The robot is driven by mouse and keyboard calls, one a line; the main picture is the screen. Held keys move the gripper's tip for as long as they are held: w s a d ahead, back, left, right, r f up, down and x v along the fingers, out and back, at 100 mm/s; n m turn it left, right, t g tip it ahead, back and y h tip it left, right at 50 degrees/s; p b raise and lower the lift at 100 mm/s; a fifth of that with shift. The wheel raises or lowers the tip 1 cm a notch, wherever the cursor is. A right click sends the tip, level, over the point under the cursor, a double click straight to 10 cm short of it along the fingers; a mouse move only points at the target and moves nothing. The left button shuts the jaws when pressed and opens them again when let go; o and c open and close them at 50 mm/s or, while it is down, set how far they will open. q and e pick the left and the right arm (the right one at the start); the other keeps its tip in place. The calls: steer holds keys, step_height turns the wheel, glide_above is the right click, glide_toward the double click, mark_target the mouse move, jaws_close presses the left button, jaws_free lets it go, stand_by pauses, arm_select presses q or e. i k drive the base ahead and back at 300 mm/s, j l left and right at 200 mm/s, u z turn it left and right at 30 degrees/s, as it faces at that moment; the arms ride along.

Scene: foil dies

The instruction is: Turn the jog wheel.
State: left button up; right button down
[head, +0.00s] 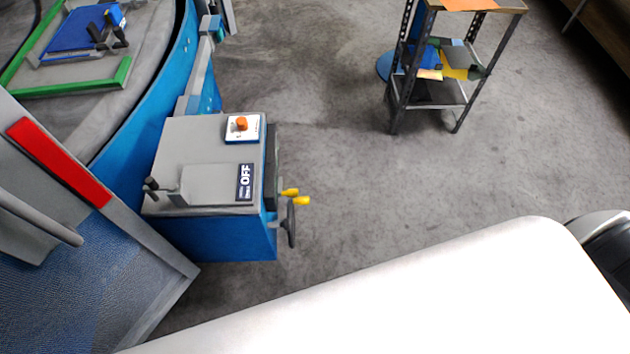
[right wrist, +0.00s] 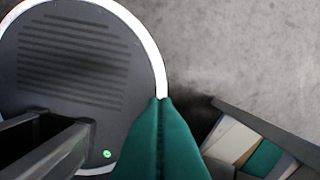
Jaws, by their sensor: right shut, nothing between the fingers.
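The jog wheel (head: 291,222) looks like a dark handwheel seen nearly edge-on, on the right side of a grey-topped blue control box (head: 215,240). Two yellow-tipped handles (head: 295,195) stick out just above it. My right gripper (right wrist: 160,102) shows in the right wrist view with its green fingers together and nothing between them. The wheel does not show in that view, and neither gripper shows in the head view, so their distance from the wheel cannot be told. My left gripper is not in view.
A blue-sided round machine (head: 160,100) stands behind and left. A metal shelf rack (head: 397,100) stands at the back right. The grey floor (head: 350,170) between is clear.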

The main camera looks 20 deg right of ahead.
mark_target(301, 201)
steer(key=i+l+u, duration=0.2)
steer(key=l, duration=0.15)
steer(key=i+l+u, duration=0.2)
steer(key=l, duration=0.2)
steer(key=i+l+u, duration=0.2)
steer(key=l, duration=0.25)
steer(key=i+l+u, duration=0.2)
steer(key=l, duration=0.2)
steer(key=l+u, duration=0.2)
steer(key=l, duration=0.25)
steer(key=l+u, duration=0.2)
steer(key=l, duration=0.25)
